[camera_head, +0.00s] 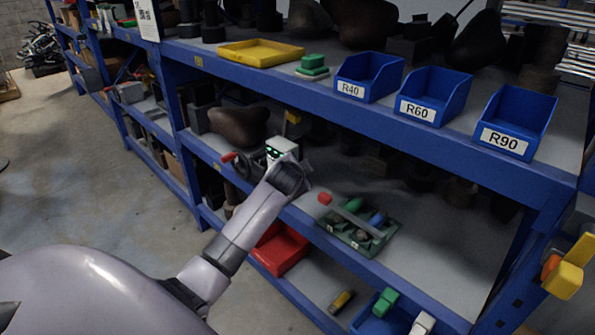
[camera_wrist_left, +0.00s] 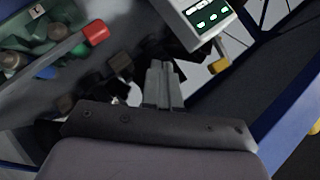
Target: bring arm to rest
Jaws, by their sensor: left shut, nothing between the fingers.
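My left arm (camera_head: 240,235) reaches in from the lower left of the head view. Its wrist ends in front of the middle shelf of the blue rack, beside a small white device with a green-lit display (camera_head: 281,150). In the left wrist view my left gripper (camera_wrist_left: 163,68) has its two fingers together with nothing between them. The white device (camera_wrist_left: 203,18) shows just beyond and right of the fingertips there; I cannot tell whether they touch. My right gripper is not in view.
The blue rack (camera_head: 440,118) spans the view. Bins R40 (camera_head: 351,90), R60 (camera_head: 417,110) and R90 (camera_head: 500,140) and a yellow tray (camera_head: 235,52) stand on top. A green tray of parts (camera_head: 380,243) lies right of my wrist, a red bin (camera_head: 285,255) below. Floor at left (camera_head: 85,185) is clear.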

